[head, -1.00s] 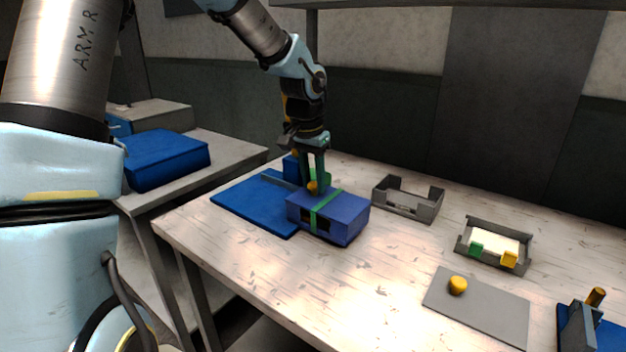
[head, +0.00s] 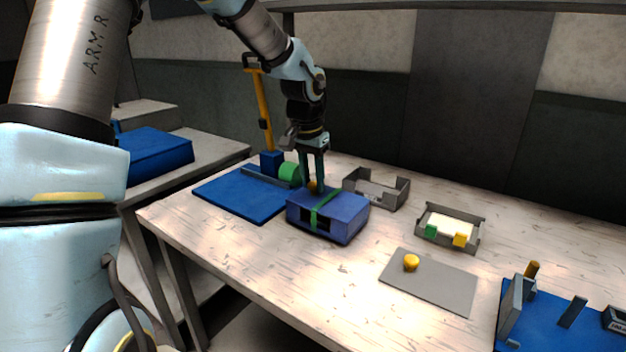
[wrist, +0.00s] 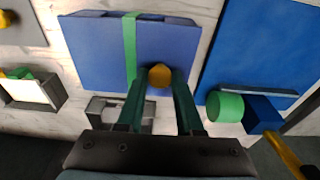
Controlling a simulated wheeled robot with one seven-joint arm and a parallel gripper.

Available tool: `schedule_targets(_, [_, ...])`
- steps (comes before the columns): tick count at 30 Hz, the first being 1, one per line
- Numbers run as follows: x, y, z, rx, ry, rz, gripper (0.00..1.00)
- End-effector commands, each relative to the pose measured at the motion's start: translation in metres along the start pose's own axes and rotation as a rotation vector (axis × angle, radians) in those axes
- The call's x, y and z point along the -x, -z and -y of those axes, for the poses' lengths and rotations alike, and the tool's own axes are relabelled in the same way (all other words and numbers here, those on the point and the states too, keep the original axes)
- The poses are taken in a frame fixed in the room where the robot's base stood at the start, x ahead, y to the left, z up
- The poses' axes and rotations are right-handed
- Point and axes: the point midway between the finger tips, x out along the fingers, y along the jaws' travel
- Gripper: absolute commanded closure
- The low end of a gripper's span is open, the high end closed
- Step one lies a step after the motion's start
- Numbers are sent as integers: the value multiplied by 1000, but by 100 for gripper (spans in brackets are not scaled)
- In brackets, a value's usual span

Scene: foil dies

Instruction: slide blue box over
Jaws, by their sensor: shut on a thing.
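The blue box (head: 329,215) with a green band stands on the table in the head view, with an opening in its front side. In the wrist view the blue box (wrist: 105,55) fills the upper left middle. My gripper (head: 314,187) points down at the box's back edge. Its fingers are shut on a yellow knob (wrist: 159,76) on the box. The box sits to the right of a blue mat (head: 240,196), with a strip of bare table between them.
A grey tray (head: 377,190) is close behind the box's right side. A grey plate with a yellow knob (head: 411,262) lies further right. Table in front is clear.

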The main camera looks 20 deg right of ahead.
Motion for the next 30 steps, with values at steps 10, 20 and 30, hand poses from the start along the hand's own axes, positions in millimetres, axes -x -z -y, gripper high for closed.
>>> schedule_targets(10, [0,0,0,0,0,0,52])
schedule_targets(20, [0,0,0,0,0,0,30])
schedule_targets(30, [22,1,1,2,3,-4,30])
